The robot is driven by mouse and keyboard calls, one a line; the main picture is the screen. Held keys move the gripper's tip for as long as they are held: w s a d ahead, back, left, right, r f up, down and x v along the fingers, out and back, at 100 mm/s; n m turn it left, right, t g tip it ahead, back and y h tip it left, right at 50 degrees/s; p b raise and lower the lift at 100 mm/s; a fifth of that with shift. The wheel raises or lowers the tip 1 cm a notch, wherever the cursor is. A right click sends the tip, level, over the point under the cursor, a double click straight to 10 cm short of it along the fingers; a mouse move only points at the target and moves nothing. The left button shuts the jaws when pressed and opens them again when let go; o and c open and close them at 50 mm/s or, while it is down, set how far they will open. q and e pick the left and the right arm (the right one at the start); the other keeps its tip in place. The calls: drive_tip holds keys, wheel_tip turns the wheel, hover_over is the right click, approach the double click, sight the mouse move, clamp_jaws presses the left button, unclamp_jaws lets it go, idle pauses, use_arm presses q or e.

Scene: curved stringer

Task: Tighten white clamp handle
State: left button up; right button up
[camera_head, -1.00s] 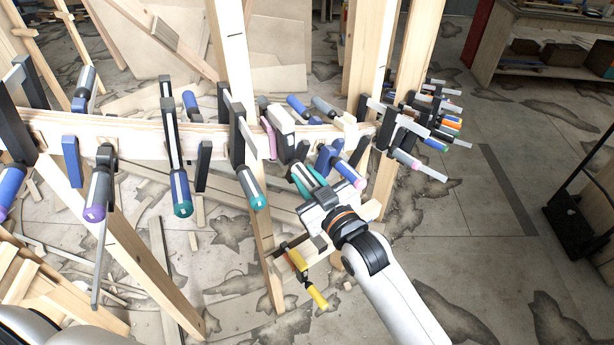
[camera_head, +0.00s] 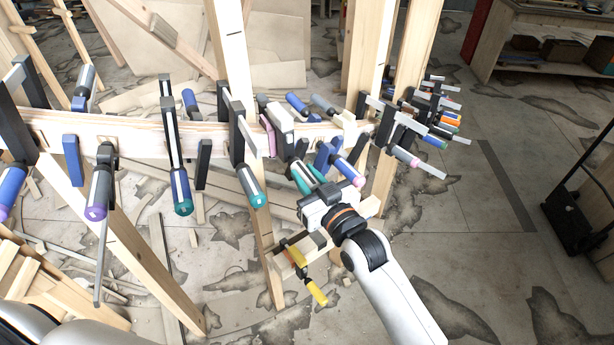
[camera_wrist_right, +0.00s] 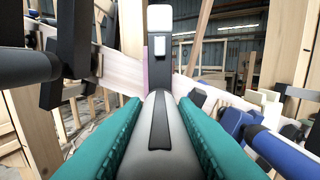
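The white clamp (camera_head: 281,117) sits on the curved wooden stringer (camera_head: 140,133), right of its middle, with a pink pad against the wood. Its handle (camera_wrist_right: 159,125), grey-white with a black stripe, points toward me in the right wrist view. My right gripper (camera_head: 303,177) has teal fingers. They lie along both sides of the handle and appear to press on it. My left gripper is not in view.
Several other clamps crowd the stringer, including a teal-tipped one (camera_head: 250,185) to the left and a blue one with a pink tip (camera_head: 347,170) close on the right. A yellow-handled clamp (camera_head: 315,291) hangs below my right gripper. Wooden posts (camera_head: 232,60) stand around the stringer.

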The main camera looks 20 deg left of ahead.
drive_tip(key=o, duration=0.5)
drive_tip(key=shift+c, duration=0.2)
drive_tip(key=b+v, duration=0.3)
drive_tip(key=v, duration=0.9)
drive_tip(key=shift+d, duration=0.15)
drive_tip(key=shift+v, duration=1.2)
